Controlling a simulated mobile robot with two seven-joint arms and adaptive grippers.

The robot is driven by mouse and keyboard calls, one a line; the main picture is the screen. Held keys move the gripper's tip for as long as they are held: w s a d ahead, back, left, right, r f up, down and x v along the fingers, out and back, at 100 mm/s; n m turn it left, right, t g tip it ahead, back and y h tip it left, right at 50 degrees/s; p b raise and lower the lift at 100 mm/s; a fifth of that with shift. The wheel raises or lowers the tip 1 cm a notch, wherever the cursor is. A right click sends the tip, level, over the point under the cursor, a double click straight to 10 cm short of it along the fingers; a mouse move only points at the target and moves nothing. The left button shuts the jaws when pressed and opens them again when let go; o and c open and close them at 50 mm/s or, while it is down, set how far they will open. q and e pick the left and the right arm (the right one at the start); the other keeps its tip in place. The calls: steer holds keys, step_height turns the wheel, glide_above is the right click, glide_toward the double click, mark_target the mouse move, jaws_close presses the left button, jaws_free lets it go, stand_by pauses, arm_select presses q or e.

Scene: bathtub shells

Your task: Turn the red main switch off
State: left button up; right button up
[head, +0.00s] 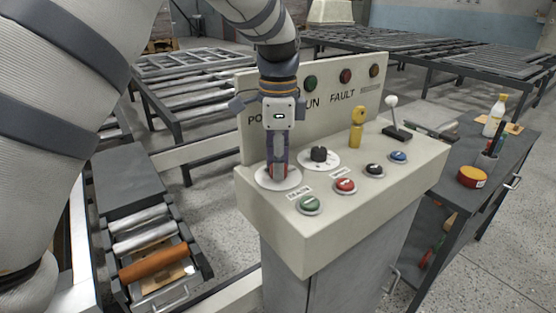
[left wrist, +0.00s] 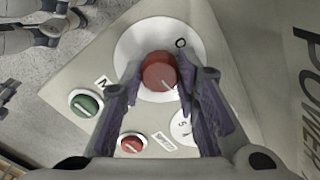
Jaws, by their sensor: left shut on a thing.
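The red main switch (head: 270,172) is a round knob on a white disc at the left end of the sloped control panel (head: 262,205). My left gripper (head: 277,165) points down over it and hides most of it. In the left wrist view the red knob (left wrist: 158,72) sits between the two fingers of my left gripper (left wrist: 165,85), which is shut on it. A white mark on the knob points to the lower right in that view. An "O" is printed on the disc above and to the right of the knob. My right gripper is not seen.
The upright lamp panel (head: 330,115) stands behind. A dark cart (head: 480,165) is at the right.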

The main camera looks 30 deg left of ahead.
arm_select(q)
steer(key=n, duration=0.8)
steer(key=shift+n, duration=0.3)
steer(key=n, duration=0.4)
steer(key=shift+n, duration=2.1)
steer(key=o, duration=1.2)
steer(key=shift+c, duration=0.2)
